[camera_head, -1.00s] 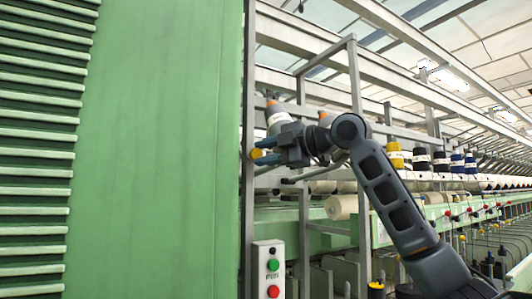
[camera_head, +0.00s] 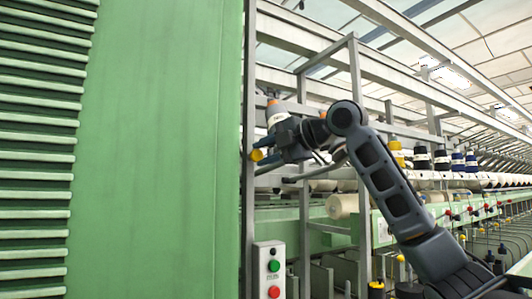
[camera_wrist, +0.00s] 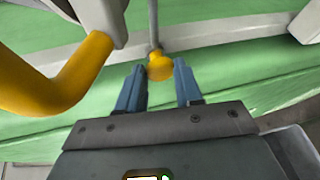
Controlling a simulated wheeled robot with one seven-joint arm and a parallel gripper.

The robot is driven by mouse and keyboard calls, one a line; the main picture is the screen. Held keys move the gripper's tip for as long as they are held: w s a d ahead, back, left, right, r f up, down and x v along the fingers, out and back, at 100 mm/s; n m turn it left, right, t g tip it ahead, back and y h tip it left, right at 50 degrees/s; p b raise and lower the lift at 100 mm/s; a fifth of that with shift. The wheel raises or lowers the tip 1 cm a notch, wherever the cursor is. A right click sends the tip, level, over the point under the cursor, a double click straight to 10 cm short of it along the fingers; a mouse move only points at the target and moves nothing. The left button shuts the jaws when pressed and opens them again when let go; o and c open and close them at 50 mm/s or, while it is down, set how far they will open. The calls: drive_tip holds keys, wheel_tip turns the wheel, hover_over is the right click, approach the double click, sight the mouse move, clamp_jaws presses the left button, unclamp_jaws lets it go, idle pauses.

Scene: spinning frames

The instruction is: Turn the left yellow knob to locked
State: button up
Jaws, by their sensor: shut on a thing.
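A small yellow knob (camera_head: 257,155) sits at the grey upright post beside the green panel. In the wrist view the yellow knob (camera_wrist: 160,67) is between the blue fingertips of my gripper (camera_wrist: 159,78), at the end of a thin grey rod. My gripper (camera_head: 268,151) is shut on this knob, reaching it from the right in the head view. The fingers hide part of the knob there. I cannot read any locked mark or the knob's exact angle.
A thick bent yellow bar (camera_wrist: 62,92) is close on the left in the wrist view. A large green panel (camera_head: 160,150) stands at the left. A control box (camera_head: 269,270) with green and red buttons is below. Thread spools (camera_head: 422,158) and grey rails are to the right.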

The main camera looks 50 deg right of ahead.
drive_tip(key=shift+f, duration=0.15)
drive_tip(key=o, duration=0.7)
drive_tip(key=shift+o, duration=0.2)
drive_tip(key=a+b+v, duration=0.1)
drive_tip(key=v, duration=0.6)
drive_tip(key=shift+s+d, duration=0.35)
drive_tip(key=shift+d, duration=0.15)
